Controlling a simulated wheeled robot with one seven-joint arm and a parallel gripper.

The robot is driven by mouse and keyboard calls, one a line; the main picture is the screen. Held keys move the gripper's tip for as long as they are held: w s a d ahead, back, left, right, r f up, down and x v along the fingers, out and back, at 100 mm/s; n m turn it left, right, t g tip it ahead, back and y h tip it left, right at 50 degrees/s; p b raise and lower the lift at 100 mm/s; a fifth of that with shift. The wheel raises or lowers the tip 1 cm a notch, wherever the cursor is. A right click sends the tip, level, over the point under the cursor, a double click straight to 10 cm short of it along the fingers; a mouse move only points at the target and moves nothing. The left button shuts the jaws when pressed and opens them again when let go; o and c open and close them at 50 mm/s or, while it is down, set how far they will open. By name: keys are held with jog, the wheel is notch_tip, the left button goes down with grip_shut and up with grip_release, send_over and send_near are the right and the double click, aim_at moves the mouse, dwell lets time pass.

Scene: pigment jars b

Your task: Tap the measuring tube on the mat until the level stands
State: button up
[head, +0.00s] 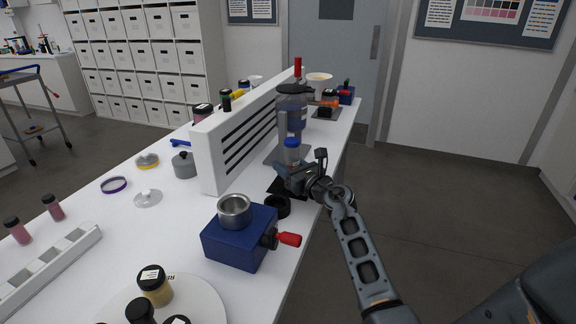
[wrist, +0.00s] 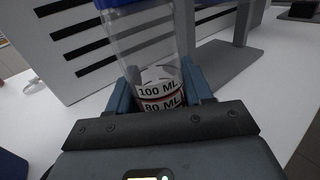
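The measuring tube (wrist: 145,38) is clear with a blue cap; it also shows in the head view (head: 292,154). Bands reading 100 ML and 80 ML show between my fingers. Something pale with an uneven upper edge shows near the 100 ML band; I cannot tell its level exactly. My gripper (wrist: 160,88) has one blue finger on each side of the tube and is shut on it; it also shows in the head view (head: 292,174). The tube looks about upright. The black mat (head: 276,187) lies below, partly hidden by my gripper; I cannot tell whether the tube touches it.
A slotted white panel (head: 212,160) stands left of the tube. A grey stand with a dark-topped vessel (head: 292,100) is close behind. A black ring (head: 278,207) and a blue box (head: 238,243) with a metal cup and red knob stand in front. Floor is clear at right.

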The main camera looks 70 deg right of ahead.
jog(key=shift+r, duration=0.1)
jog(key=c, duration=0.7)
jog(key=shift+r+p, duration=0.6)
jog(key=shift+p, duration=0.2)
jog(key=shift+c, duration=0.2)
jog(key=shift+f, duration=0.1)
jog(key=o, duration=1)
jog(key=shift+f+b, duration=0.6)
jog(key=shift+f, duration=0.05)
